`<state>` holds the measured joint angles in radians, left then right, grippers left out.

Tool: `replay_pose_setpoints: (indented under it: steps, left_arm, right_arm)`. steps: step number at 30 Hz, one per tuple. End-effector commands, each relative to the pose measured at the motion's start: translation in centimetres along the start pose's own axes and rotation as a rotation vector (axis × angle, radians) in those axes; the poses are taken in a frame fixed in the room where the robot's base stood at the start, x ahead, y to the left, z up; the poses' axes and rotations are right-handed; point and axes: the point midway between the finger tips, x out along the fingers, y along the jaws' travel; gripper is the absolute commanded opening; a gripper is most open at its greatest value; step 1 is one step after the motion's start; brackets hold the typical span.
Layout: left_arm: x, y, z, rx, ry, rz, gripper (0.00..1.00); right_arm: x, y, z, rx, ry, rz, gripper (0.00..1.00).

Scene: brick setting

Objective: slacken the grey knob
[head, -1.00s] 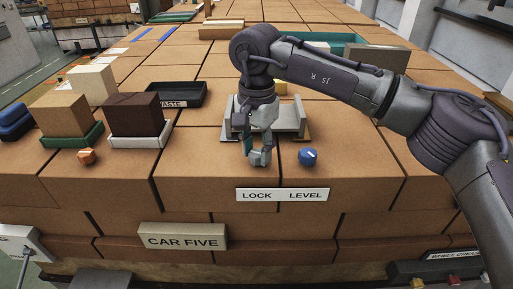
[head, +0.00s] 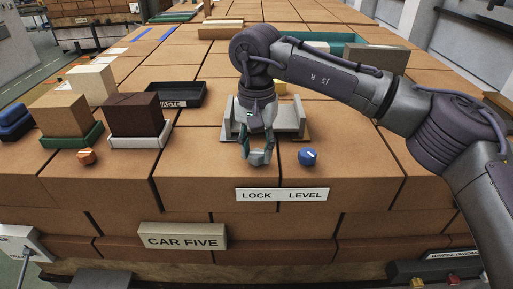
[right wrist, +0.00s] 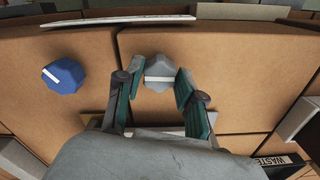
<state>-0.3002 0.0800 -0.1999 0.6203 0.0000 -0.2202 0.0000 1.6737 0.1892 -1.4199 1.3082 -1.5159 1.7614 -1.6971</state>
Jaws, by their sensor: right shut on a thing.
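The grey knob (right wrist: 158,72) is a faceted knob with a white mark. In the right wrist view its mark lies nearly across the picture. My right gripper (head: 257,152) points down at the knob above the word LOCK. In the head view the fingers largely hide the knob. My left gripper is in neither view.
A blue knob (head: 307,157) sits just right of my gripper, above LEVEL on the white label (head: 282,195). A grey cradle (head: 291,118) stands behind the gripper. An orange knob (head: 87,156), blocks on trays and a black WASTE tray (head: 178,94) are at left.

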Motion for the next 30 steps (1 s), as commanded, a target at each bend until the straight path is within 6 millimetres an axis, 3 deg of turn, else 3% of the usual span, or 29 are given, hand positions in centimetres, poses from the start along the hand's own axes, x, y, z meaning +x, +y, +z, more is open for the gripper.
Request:
replay_pose_setpoints:
  steps: [4,5,9,20,23,30]
  left_arm:
    - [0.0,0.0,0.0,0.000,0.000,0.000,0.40]
    - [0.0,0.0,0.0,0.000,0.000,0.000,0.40]
    - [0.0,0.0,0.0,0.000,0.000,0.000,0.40]
    - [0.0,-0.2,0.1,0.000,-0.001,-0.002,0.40]
    - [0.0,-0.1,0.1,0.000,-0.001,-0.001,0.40]
    - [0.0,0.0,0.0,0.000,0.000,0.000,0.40]
  right_arm:
    - [-0.1,0.0,-0.1,0.003,0.002,-0.003,0.03]
    - [-0.1,0.0,-0.1,0.003,0.002,-0.003,0.41]
    - [-0.1,0.0,-0.1,0.003,0.001,-0.002,0.63]
    - [-0.4,0.0,0.0,0.002,0.001,-0.001,0.63]
    - [-1.5,0.0,-0.1,0.003,0.003,-0.002,0.63]
    - [-6.6,-0.1,-0.1,0.004,0.004,-0.004,0.63]
